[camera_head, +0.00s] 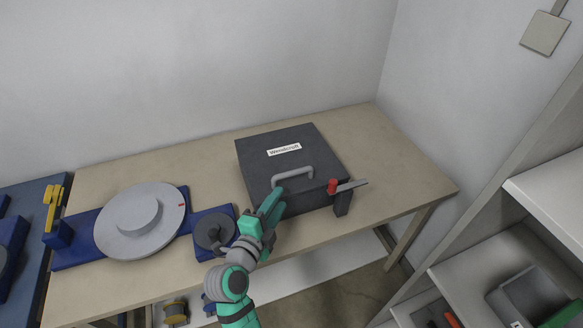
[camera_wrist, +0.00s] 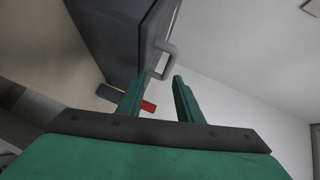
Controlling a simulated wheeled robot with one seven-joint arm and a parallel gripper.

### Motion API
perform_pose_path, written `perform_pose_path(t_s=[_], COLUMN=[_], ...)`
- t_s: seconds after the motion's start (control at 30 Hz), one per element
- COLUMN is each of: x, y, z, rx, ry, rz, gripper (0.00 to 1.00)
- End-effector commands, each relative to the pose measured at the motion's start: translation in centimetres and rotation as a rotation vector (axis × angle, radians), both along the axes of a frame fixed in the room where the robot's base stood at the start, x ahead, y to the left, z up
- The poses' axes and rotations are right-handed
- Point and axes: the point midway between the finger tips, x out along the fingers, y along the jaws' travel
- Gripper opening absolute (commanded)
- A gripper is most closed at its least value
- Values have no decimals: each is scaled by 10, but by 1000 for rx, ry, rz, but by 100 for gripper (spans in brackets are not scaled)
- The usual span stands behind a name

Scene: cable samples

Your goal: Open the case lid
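The dark grey case (camera_head: 257,163) sits on the table with its lid shut. A white label lies on the lid, and a light grey handle (camera_head: 293,175) arches near its front edge. In the wrist view the case (camera_wrist: 105,35) is at the upper left, and the handle (camera_wrist: 168,62) stands just beyond my fingertips. My gripper (camera_head: 272,203) is at the front left of the case, close to the handle. In the wrist view its two green fingers (camera_wrist: 158,84) are apart, with nothing held between them. I cannot tell whether a finger touches the handle.
A red-topped post with a grey lever (camera_head: 346,188) stands at the case's front right. A grey disc (camera_head: 140,238) on a blue base and a smaller dark reel (camera_head: 214,231) are to the left. The table (camera_head: 398,165) is clear right of the case. Shelves (camera_head: 490,255) stand at right.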

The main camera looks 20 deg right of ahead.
Motion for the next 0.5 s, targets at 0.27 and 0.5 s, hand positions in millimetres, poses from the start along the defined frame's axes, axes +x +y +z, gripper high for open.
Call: perform_pose_path(t_s=[0.27, 0.5], x=[10, 35], y=[-12, -37], z=[17, 12], rx=[58, 57], ry=[-69, -69], rz=[-68, -69], gripper=[33, 33])
